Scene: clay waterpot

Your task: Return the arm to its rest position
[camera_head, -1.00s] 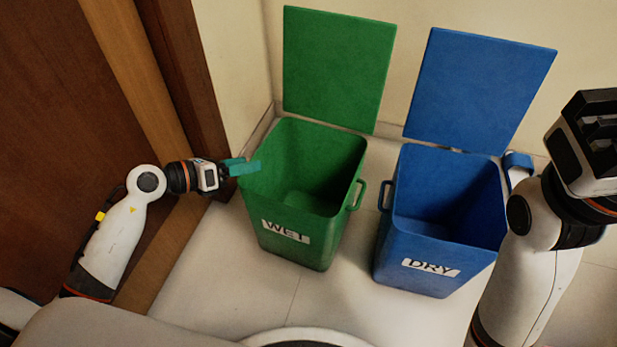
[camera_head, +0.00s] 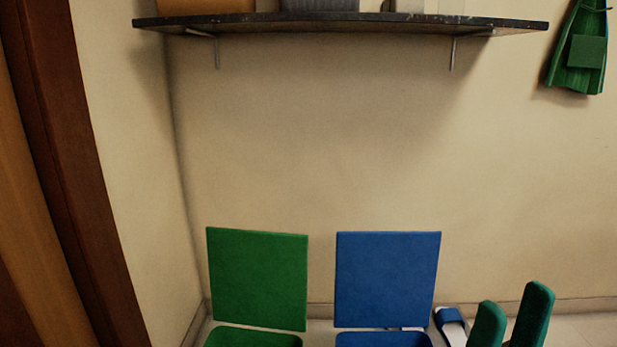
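My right gripper (camera_head: 514,300) shows at the bottom right as two green fingers pointing up. The fingers stand apart with a gap between them and nothing held. The rest of my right arm is below the frame. My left arm and gripper are not in view. The fingers are to the right of the blue bin (camera_head: 385,339) and appear apart from it.
The green bin (camera_head: 255,339) and blue bin have their lids (camera_head: 258,280) raised; only their top rims show. A dark wall shelf (camera_head: 340,20) holds several partly cut-off items. A green hanging item (camera_head: 580,50) is at upper right. A blue-and-white object (camera_head: 450,325) lies by the wall.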

